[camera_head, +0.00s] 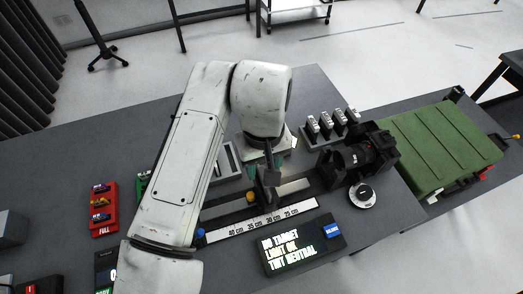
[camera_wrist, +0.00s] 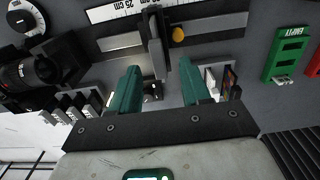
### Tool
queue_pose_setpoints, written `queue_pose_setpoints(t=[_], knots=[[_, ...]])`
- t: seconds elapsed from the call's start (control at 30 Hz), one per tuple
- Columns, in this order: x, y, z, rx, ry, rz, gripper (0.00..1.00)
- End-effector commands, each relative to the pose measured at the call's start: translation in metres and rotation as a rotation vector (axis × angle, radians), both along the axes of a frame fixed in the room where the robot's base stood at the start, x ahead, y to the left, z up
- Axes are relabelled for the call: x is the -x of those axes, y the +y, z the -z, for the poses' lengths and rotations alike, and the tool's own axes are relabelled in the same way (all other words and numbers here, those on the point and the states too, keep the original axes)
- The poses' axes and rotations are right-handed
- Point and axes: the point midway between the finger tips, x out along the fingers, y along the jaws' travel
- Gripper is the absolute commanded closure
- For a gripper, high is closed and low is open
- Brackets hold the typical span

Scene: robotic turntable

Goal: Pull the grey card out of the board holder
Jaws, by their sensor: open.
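The grey card (camera_wrist: 156,58) stands nearly edge-on in the wrist view. It is against the dark upright board holder (camera_wrist: 151,20), which sits across the ruler rail. My gripper (camera_wrist: 160,78) is open, with one teal finger on each side of the card's line and clear gaps to both. I cannot tell whether the fingertips reach the card's depth. In the head view my gripper (camera_head: 282,153) is just behind the holder (camera_head: 269,178), partly hidden by my arm. The card is hard to separate from the holder there.
A ruler rail (camera_head: 260,221) with a yellow knob (camera_head: 251,196) runs along the table. A black camera (camera_head: 362,152) stands to the right, near a round dial (camera_head: 362,195). A lit display (camera_head: 293,247) lies in front. Red (camera_head: 103,208) and green (camera_wrist: 288,52) trays lie off to the side.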

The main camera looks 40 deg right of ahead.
Motion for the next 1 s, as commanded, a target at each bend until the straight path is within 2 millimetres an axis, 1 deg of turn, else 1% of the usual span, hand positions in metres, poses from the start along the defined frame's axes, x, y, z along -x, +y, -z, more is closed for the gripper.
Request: queue_pose_setpoints(t=[0.1,0.2,0.4,0.53,0.77,0.83,1.0], knots=[[0.001,0.0,0.02,0.0,0.003,0.0,0.53],[0.001,0.0,0.035,0.0,0.002,0.0,0.53],[0.0,0.0,0.055,0.0,0.0,0.001,0.53],[0.0,0.0,0.06,0.001,-0.002,0.002,0.53],[0.0,0.0,0.061,0.001,-0.002,0.002,0.53],[0.0,0.0,0.061,0.001,-0.002,0.002,0.57],[0.0,-0.001,0.061,0.001,-0.002,0.002,0.73]])
